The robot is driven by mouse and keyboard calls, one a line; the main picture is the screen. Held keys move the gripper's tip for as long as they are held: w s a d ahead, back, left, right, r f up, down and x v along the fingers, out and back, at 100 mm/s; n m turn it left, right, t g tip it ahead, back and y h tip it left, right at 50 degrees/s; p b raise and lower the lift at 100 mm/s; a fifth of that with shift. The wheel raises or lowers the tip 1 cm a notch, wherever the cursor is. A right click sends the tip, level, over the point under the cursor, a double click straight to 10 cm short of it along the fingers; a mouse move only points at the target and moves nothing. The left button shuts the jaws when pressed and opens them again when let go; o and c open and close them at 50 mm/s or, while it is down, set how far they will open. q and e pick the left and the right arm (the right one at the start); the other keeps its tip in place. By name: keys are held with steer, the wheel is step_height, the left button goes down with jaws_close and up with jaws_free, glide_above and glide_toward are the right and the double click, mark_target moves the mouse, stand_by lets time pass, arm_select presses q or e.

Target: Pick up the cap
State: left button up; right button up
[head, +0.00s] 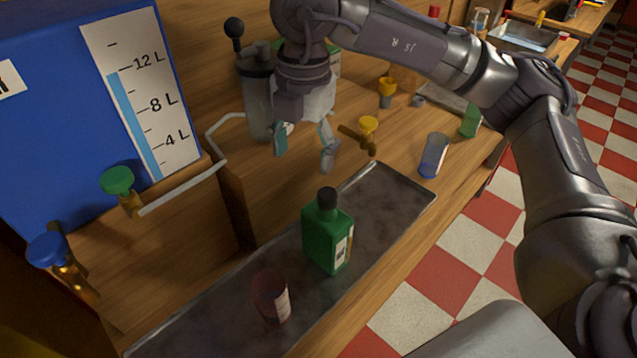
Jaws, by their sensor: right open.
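A black cap (327,197) sits on top of a green square bottle (325,240), which stands upright on the long dark metal tray (393,200). A small grey round piece (418,101) lies on the wooden counter farther back; it may be a loose cap, but it is too small to tell. My right gripper (304,150) is open and points down over the counter, with nothing seen between its fingers. It is behind and above the bottle, apart from it. My left gripper is not in view.
A blue tank (50,110) with a level scale stands at left. A dark red cup (271,297) stands on the tray. A clear-and-blue glass (433,155) is near the counter's right edge.

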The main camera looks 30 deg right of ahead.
steer(key=d+r+m+h, duration=0.1)
steer(key=d, duration=0.2)
steer(key=p, duration=0.2)
glide_above(328, 193)
steer(key=f, duration=0.4)
steer(key=a+f, duration=0.1)
steer(key=f, duration=0.2)
steer(key=shift+d+f, duration=0.1)
steer(key=shift+f, duration=0.15)
steer(key=shift+s+f, duration=0.1)
steer(key=shift+f, duration=0.45)
steer(key=f+p, duration=0.1)
steer(key=f, duration=0.2)
steer(key=shift+d+f+p, duration=0.3)
steer(key=shift+d+p, duration=0.05)
steer(key=shift+p, duration=0.05)
steer(key=shift+f, duration=0.35)
steer(key=shift+c, duration=0.4)
steer(key=c, duration=0.8)
